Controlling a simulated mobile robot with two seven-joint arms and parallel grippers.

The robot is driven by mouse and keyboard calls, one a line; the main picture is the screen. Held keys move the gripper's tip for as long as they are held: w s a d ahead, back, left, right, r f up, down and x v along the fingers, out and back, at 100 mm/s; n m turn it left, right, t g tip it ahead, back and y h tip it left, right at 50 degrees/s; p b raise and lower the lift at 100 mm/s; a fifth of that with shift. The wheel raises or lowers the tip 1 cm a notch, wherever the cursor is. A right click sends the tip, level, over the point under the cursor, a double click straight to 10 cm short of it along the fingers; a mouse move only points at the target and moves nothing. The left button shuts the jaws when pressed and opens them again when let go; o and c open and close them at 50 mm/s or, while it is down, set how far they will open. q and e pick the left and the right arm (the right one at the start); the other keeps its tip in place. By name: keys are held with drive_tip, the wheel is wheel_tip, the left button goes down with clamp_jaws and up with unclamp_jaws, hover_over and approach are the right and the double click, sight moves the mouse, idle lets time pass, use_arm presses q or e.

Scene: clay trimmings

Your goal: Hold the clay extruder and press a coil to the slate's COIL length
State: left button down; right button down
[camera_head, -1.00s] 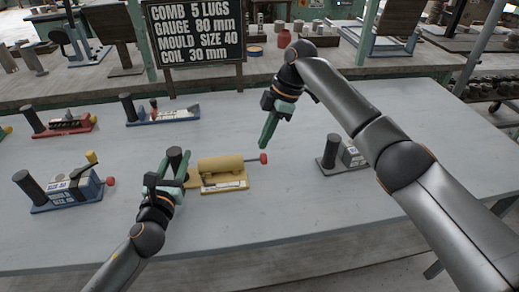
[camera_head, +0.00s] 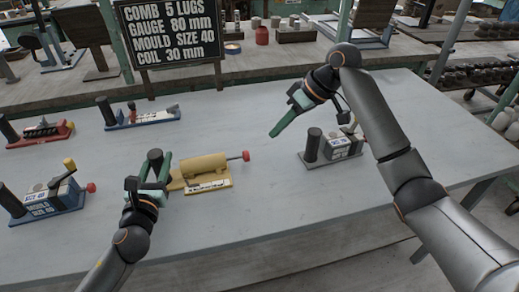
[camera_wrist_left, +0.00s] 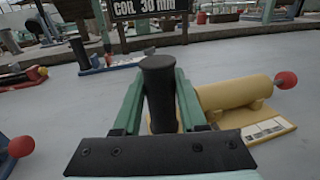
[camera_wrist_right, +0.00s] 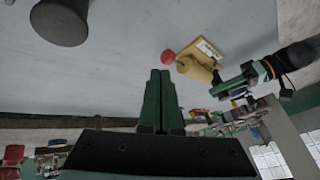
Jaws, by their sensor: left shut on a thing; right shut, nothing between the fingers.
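The yellow clay extruder (camera_head: 205,172) lies on the grey table, its barrel pointing right to a red knob (camera_head: 245,156). It also shows in the left wrist view (camera_wrist_left: 236,93). My left gripper (camera_head: 153,180) is shut on the extruder's dark upright handle (camera_wrist_left: 159,95). My right gripper (camera_head: 275,134) is shut and empty, in the air to the upper right of the red knob and apart from it. The slate (camera_head: 170,35) at the back reads COMB 5 LUGS, GAUGE 80 mm, MOULD SIZE 40, COIL 30 mm. I see no coil.
A blue mould device (camera_head: 50,198) stands at the left. A red device (camera_head: 40,133) and another blue-based one (camera_head: 143,117) are behind it. A grey device (camera_head: 335,148) stands right of the extruder, near my right arm. The table front is clear.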

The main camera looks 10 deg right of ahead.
sight(246, 156)
use_arm(q)
drive_tip(key=shift+f, duration=0.35)
use_arm(e)
drive_tip(key=s+d+m+t, duration=0.2)
drive_tip(key=d+m, duration=0.2)
drive_tip(key=m, duration=0.1)
drive_tip(key=shift+m, duration=0.3)
drive_tip(key=x, duration=1)
drive_tip(key=shift+d+f, duration=0.15)
use_arm(q)
drive_tip(key=shift+a, duration=0.1)
use_arm(e)
drive_tip(key=a, duration=0.2)
drive_tip(key=shift+s+a, duration=0.1)
drive_tip(key=shift+a, duration=0.8)
